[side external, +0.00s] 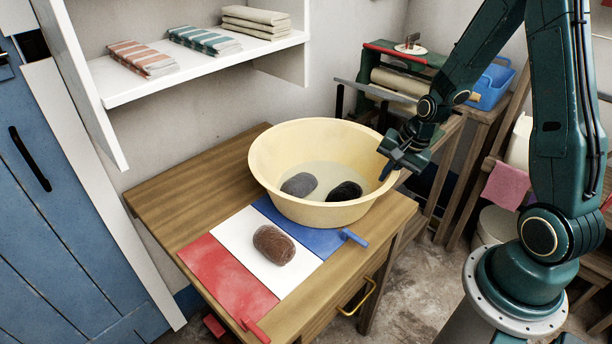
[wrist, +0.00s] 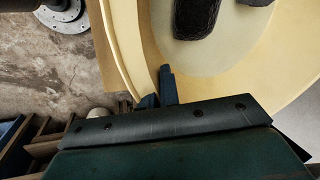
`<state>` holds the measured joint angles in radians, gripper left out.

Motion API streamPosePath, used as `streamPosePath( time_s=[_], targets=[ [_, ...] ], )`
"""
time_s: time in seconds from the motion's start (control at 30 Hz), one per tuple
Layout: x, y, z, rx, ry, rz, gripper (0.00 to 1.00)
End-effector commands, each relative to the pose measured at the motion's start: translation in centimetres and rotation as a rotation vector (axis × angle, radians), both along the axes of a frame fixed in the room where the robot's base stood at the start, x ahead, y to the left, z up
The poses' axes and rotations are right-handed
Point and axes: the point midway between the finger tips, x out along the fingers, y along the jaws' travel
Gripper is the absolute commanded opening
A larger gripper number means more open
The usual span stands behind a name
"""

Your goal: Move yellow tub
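The yellow tub (side external: 268,183) is a wide, pale yellow basin with some water in it, standing upright on the back right part of the wooden table. Its rim and inner wall also show in the wrist view (wrist: 222,70). A grey bundle (side external: 299,185) and a black bundle (side external: 345,191) lie inside it. My gripper (side external: 388,168) is at the tub's right rim, with one dark finger over the inner side. In the wrist view the fingers (wrist: 160,90) look close together at the rim; whether they are clamped on it cannot be told.
A brown bundle (side external: 274,245) lies on the white panel (side external: 231,236), between a red panel (side external: 216,275) and a blue panel (side external: 318,241). A shelf (side external: 203,67) with folded cloths overhangs the back left. The table's left part (side external: 190,188) is bare.

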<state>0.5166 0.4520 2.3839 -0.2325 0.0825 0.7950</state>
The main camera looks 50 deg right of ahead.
Motion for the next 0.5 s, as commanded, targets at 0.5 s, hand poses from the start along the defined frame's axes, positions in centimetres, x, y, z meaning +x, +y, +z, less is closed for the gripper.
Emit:
streamPosePath(
  time_s=[0.5],
  targets=[
    [3.9, -0.3, 0.0, -0.001, -0.002, 0.001, 0.0]
  ],
)
